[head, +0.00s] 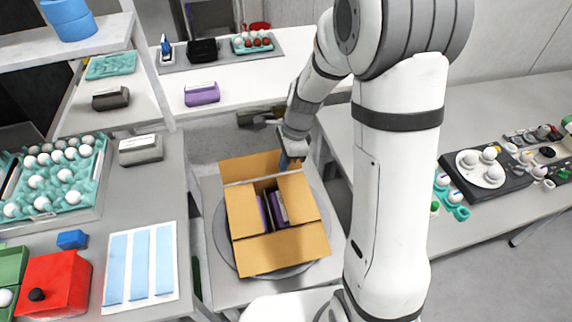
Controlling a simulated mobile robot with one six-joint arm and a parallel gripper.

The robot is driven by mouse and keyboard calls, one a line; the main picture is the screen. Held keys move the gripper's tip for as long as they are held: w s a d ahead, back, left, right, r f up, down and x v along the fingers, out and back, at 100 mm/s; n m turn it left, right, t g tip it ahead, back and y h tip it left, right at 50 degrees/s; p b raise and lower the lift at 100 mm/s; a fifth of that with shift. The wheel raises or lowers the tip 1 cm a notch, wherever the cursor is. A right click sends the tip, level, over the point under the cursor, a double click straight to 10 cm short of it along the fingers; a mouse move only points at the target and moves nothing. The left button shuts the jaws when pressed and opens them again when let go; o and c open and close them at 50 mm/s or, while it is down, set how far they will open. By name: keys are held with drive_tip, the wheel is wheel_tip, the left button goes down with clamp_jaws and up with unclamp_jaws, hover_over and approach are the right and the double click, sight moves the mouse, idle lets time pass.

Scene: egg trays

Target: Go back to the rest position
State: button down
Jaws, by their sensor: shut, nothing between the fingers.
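My gripper (290,160) is at the end of my white arm, low over the back edge of an open cardboard box (262,258). Its fingertips look small and dark, and it appears shut and empty. I cannot tell whether it touches the back flap. The box stands on a round grey plate (318,272) with its flaps folded out. Purple egg cartons (279,207) stand on edge inside the box.
At left, a table holds a teal egg tray (85,205), a grey carton (140,150), a red box (58,283) and a blue-striped sheet (140,265). A purple carton (202,94) lies on the back table. At right is a black device (487,178) with eggs.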

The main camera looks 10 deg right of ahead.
idle(0.5)
drive_tip(key=s+d+r+n+t+h+b, duration=0.1)
drive_tip(key=s+d+r+n+t, duration=0.1)
drive_tip(key=s+r+n, duration=0.4)
drive_tip(key=s+d+r+n+t+h+b, duration=0.1)
drive_tip(key=s+d+r+n, duration=0.4)
drive_tip(key=s+n, duration=0.5)
wheel_tip(320, 180, up, 2)
drive_tip(key=shift+s+d+r+n+t+h+b, duration=0.2)
drive_tip(key=shift+s+n+t+h+b, duration=0.15)
drive_tip(key=shift+s+b, duration=0.6)
drive_tip(key=shift+s, duration=0.15)
